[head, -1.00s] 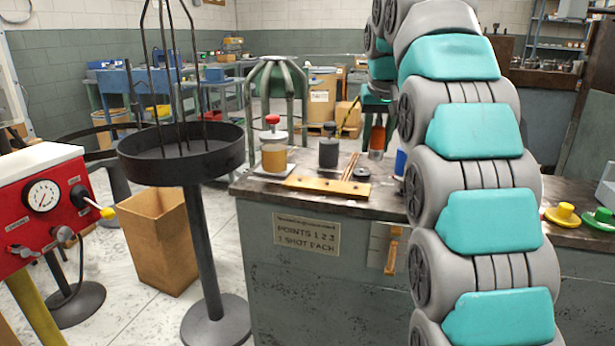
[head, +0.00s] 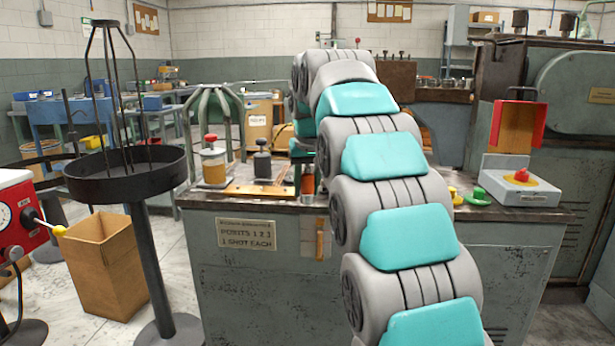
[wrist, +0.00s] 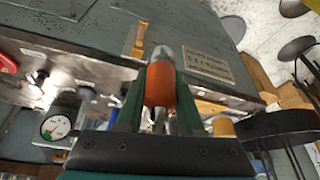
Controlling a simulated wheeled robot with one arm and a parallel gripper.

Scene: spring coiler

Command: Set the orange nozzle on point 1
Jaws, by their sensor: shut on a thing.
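My gripper (wrist: 161,72) is shut on the orange nozzle (wrist: 160,86), which has a silver rounded tip and sits between the two dark green fingers. In the head view the orange nozzle (head: 308,186) shows just left of my arm, in front of the bench top (head: 240,201) near its front edge. I cannot tell the gap between nozzle and bench. A plate (head: 246,234) on the bench front reads points 1 2 3, 1 shot each. I cannot make out point 1 itself; my arm covers part of the bench.
A jar with a red knob (head: 213,163), a dark pot (head: 262,162) and a wooden strip (head: 255,191) stand on the bench's left. A green disc (head: 478,196) and a box with a red button (head: 519,180) are on the right. A black round stand (head: 125,175) is left of the bench.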

